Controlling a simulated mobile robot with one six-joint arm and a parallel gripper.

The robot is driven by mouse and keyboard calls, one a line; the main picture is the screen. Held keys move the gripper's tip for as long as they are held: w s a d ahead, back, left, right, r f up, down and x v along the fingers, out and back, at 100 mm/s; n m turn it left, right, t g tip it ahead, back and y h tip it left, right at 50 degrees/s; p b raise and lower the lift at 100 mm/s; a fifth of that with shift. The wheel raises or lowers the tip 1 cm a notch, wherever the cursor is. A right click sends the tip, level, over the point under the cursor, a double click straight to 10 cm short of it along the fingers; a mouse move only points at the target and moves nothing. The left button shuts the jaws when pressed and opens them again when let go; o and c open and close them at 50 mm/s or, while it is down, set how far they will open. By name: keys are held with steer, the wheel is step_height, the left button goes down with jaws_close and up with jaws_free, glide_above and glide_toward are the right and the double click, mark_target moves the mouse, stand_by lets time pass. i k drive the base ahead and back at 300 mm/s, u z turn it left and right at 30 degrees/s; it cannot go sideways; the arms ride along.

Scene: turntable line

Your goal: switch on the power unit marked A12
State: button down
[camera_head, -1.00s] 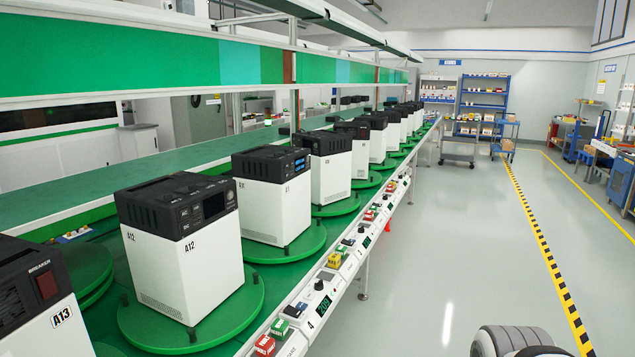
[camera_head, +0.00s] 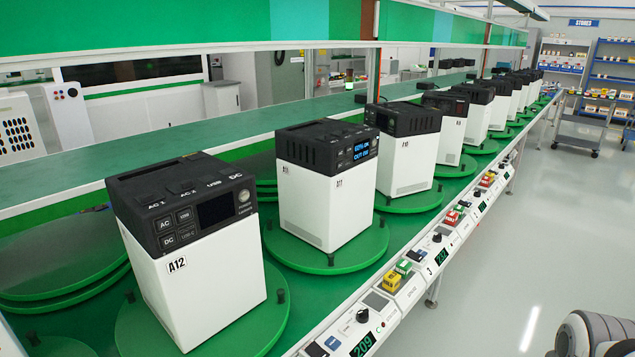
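The power unit marked A12 (camera_head: 205,290) is a white box with a black top at the front left. It stands upright on a green turntable (camera_head: 275,318). Its black front panel carries AC, USB and DC buttons on the left, a dark display (camera_head: 216,209) in the middle and a round button (camera_head: 244,196) on the right. The A12 label (camera_head: 176,264) is on the white face below. No gripper shows in the view, and nothing is touching the unit. A rounded grey-and-white part of my own body shows at the lower right.
Unit A11 (camera_head: 318,207), beside A12, has a lit blue display. Several similar units recede along the line. A control rail (camera_head: 405,290) with knobs and coloured blocks runs along the bench front.

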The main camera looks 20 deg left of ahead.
mark_target(244, 196)
steer(key=u, duration=0.25)
steer(key=i, duration=0.45)
steer(key=u, duration=0.3)
steer(key=k, duration=0.85)
steer(key=u, duration=0.2)
steer(key=i, duration=0.85)
steer(key=z, duration=0.05)
